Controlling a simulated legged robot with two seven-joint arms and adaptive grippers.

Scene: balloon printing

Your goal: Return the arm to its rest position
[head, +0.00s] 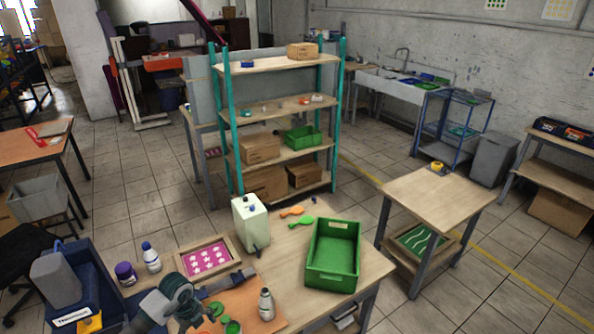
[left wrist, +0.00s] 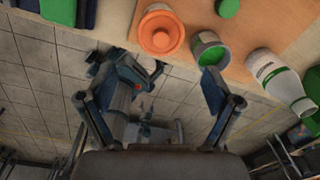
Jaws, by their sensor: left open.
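My left arm (head: 172,298) comes in at the bottom left of the head view, over the near edge of the work table. In the left wrist view my left gripper (left wrist: 146,88) has its fingers spread wide, with nothing between them. Past the fingers lie the table edge, an orange-lidded pot (left wrist: 160,36), an open can of green paint (left wrist: 209,50) and a white bottle with a green label (left wrist: 281,80). The gripper is apart from them, with floor showing between its fingers. My right gripper cannot be made out.
The work table (head: 375,268) holds a green crate (head: 333,262), a white canister (head: 250,222), a pink star-patterned frame (head: 206,259), balloon shapes (head: 297,211) and a white bottle (head: 266,305). A teal shelf rack (head: 283,66) stands behind. A small side table (head: 437,197) is at the right.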

